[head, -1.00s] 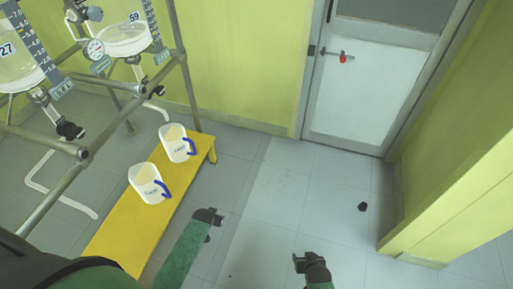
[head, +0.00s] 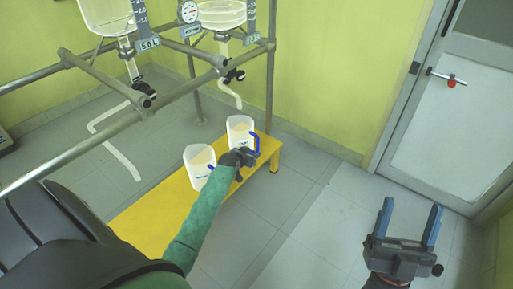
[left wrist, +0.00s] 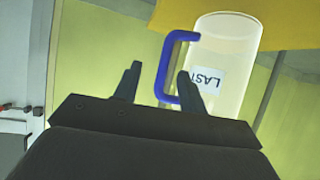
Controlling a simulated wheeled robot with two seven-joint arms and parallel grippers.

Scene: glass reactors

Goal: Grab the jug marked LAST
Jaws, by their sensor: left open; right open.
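The white jug marked LAST (left wrist: 233,50) has a blue handle; its label appears upside down in the left wrist view. In the head view this appears to be the farther jug (head: 238,128), near the far end of the bench. My left gripper (left wrist: 159,70) is open at its handle, with the handle's upright bar showing between the two fingers; contact cannot be told. In the head view the left gripper (head: 247,158) partly hides the handle. My right gripper (head: 412,204) is open and empty, at the lower right.
A second white jug (head: 197,160) stands close by on the yellow bench (head: 150,215), its handle partly hidden by my left gripper. A metal pipe frame (head: 80,150) with glass reactors rises behind and left. Open floor lies right of the bench, with a door at the right.

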